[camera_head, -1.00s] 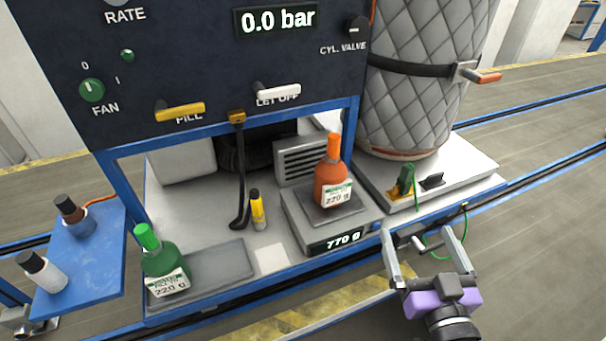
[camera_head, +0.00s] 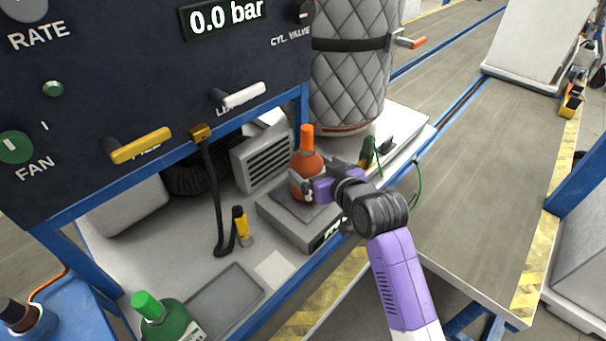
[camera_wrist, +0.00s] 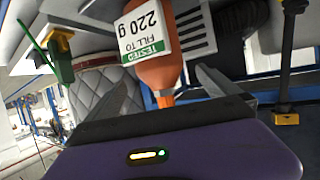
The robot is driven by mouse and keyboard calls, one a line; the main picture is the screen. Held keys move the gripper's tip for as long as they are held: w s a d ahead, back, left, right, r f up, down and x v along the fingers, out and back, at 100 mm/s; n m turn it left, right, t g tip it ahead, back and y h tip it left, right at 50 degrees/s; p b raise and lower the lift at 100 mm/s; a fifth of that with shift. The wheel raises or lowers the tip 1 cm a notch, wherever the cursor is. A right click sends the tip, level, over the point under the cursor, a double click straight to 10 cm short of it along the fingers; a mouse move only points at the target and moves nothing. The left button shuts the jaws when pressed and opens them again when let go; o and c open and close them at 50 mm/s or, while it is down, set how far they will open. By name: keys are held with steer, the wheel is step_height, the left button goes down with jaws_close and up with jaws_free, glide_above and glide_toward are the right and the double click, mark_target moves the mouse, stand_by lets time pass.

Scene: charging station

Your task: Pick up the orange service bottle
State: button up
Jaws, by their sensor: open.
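The orange service bottle (camera_head: 304,163) stands upright on the weighing scale (camera_head: 272,212) on the station's deck. My gripper (camera_head: 304,189) is open at the bottle's lower body, reaching in from the right. My wrist hides part of the bottle and most of the scale's display. In the wrist view the bottle (camera_wrist: 158,74) appears upside down, in front of my gripper and in line with the gap between its fingers. Its label reads "FILL TO 220 g". I cannot tell whether the fingers touch it.
A green bottle (camera_head: 172,322) stands at the front left beside an empty grey pad (camera_head: 222,298). A yellow-handled tool (camera_head: 242,226) stands left of the scale. The control panel (camera_head: 150,90) with its levers overhangs the deck. A quilted cylinder (camera_head: 347,85) stands behind right.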

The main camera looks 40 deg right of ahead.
mark_target(310, 162)
steer(key=x, duration=0.3)
steer(key=p+x, duration=0.1)
steer(key=x, duration=0.2)
steer(key=shift+w+d+r, duration=0.1)
steer(key=shift+w+r, duration=0.05)
steer(key=shift+w, duration=0.1)
steer(key=c, duration=1.8)
steer(key=shift+r, duration=0.1)
steer(key=shift+c, duration=1.1)
